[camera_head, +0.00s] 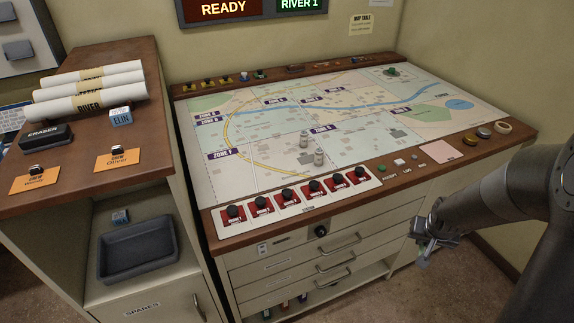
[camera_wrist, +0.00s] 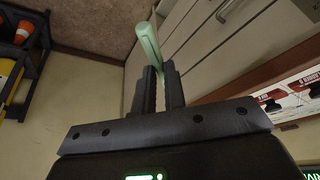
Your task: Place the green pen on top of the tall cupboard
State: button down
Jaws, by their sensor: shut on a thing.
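The green pen (camera_wrist: 148,42) is a pale green stick in the wrist view, held between the two dark fingers of my gripper (camera_wrist: 160,82). Its far part sticks out beyond the fingertips; the part between the fingers is mostly hidden. In the head view my gripper (camera_head: 432,238) is at the right, in front of the map table's drawers and below its top edge. I cannot make out the pen clearly there. The tall cupboard (camera_head: 88,142) stands at the left, with a brown wooden top, well apart from my gripper.
On the cupboard top are rolled papers (camera_head: 92,88), a black eraser (camera_head: 46,136), a blue block (camera_head: 121,116) and two orange cards (camera_head: 117,159) with stamps. Bare wood lies between them.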

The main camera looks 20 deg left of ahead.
notch_tip(320, 180, up, 17)
jog(key=n+g+y, duration=0.1)
jog(key=n+y, duration=0.2)
jog(key=n, duration=0.6)
send_over(257, 176)
jog(key=s+d, duration=0.1)
notch_tip(257, 176, down, 13)
jog(key=shift+r, duration=0.2)
jog(key=shift+f, duration=1.95)
jog(key=shift+f, duration=0.15)
